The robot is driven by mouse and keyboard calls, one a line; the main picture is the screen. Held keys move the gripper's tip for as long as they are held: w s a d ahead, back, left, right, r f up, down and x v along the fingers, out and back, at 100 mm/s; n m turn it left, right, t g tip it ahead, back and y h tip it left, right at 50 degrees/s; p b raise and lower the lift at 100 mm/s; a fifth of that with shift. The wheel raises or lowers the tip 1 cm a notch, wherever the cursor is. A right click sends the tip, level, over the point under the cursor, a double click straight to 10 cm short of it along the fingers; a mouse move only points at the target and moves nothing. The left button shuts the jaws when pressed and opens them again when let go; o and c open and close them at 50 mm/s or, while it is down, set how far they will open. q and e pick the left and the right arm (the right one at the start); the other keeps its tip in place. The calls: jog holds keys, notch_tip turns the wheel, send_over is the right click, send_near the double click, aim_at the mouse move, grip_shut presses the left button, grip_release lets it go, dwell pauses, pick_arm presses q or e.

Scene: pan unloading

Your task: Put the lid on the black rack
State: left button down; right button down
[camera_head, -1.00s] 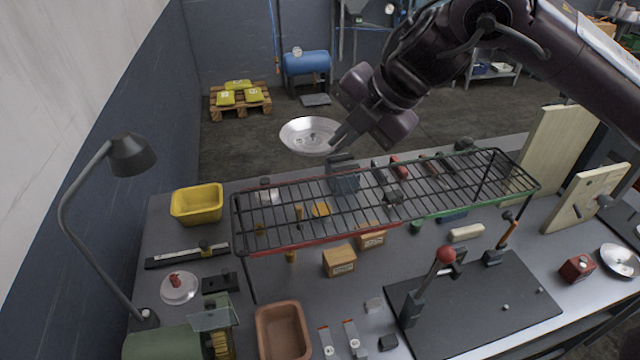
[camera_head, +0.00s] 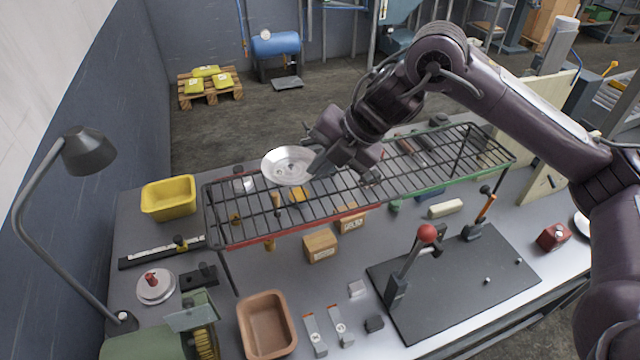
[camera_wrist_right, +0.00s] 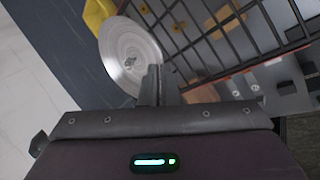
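My right gripper (camera_head: 318,166) is shut on the rim of a shallow round silver dish (camera_head: 283,160), which may be the lid. Small pieces or fittings show inside the dish. It is over the left far part of the black wire rack (camera_head: 345,192); I cannot tell whether it touches. In the right wrist view, the fingers (camera_wrist_right: 157,85) are close together at the edge of the silver dish (camera_wrist_right: 120,45), beside the rack bars (camera_wrist_right: 240,55). Another silver disc with a red knob (camera_head: 156,287) lies on the table at left. My left gripper is not in view.
A desk lamp (camera_head: 88,150) and yellow bin (camera_head: 168,198) stand left of the rack. A brown tray (camera_head: 267,325), small boxes (camera_head: 320,245) and a red-knobbed lever (camera_head: 427,234) are in front or below. Much of the rack's top is clear.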

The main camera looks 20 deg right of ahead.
aim_at(310, 196)
jog(key=shift+f, duration=0.65)
notch_tip(310, 196, down, 4)
jog(key=shift+r+p, duration=0.25)
jog(key=shift+p, duration=0.25)
jog(key=shift+f, duration=0.25)
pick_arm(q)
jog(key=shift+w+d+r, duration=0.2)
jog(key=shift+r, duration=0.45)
pick_arm(e)
jog(key=shift+f, duration=0.2)
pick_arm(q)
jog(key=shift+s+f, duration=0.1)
pick_arm(e)
jog(key=c, duration=2)
grip_release()
jog(key=shift+o, duration=0.2)
jog(key=shift+r, duration=0.1)
